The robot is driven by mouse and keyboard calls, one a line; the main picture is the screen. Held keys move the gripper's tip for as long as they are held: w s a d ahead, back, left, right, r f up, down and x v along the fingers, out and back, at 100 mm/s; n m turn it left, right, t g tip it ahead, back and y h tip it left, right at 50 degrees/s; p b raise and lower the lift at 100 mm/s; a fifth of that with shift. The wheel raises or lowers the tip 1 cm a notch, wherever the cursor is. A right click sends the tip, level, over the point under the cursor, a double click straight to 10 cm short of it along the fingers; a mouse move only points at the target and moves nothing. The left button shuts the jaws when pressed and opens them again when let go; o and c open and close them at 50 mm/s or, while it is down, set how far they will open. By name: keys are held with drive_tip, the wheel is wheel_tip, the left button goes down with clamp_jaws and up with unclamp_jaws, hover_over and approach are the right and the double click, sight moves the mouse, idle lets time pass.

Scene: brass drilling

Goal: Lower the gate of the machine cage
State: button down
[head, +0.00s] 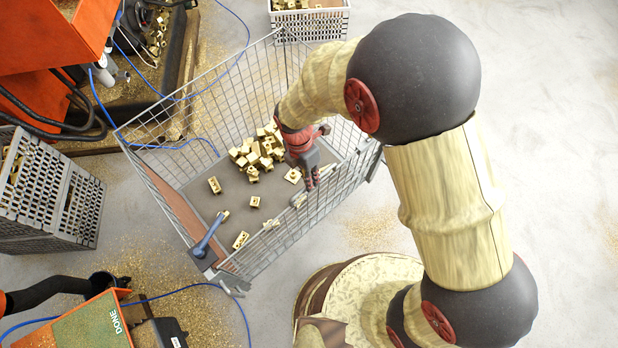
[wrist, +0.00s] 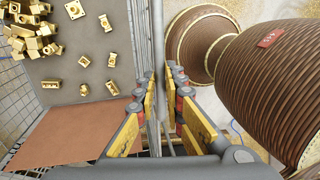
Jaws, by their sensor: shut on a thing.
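The machine cage (head: 160,210) is a grey wire-mesh box with a dark floor, seen in the middle of the head view. Its near mesh side, which I take for the gate (head: 268,248), stands up. My gripper (head: 312,181) reaches down at this side. In the wrist view, the fingers of my gripper (wrist: 160,78) lie on either side of the gate's upright mesh edge (wrist: 158,30) and are shut on it. The exact contact is partly hidden by the fingers.
Several brass pieces (head: 255,155) lie on the cage floor. A blue-grey lever (head: 209,234) stands at the near left corner. Grey crates (head: 45,190) stand at left, with an orange machine behind. The floor to the right is largely clear.

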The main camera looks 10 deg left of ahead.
sight(309, 207)
idle(0.5)
wheel_tip(309, 207, down, 25)
drive_tip(key=b, duration=0.6)
drive_tip(key=c, duration=2)
unclamp_jaws()
drive_tip(key=shift+o, duration=0.5)
wheel_tip(309, 207, up, 12)
drive_tip(key=w+a, duration=0.1)
drive_tip(key=a, duration=0.1)
drive_tip(key=shift+w+f, duration=0.15)
drive_tip(key=shift+w, duration=0.1)
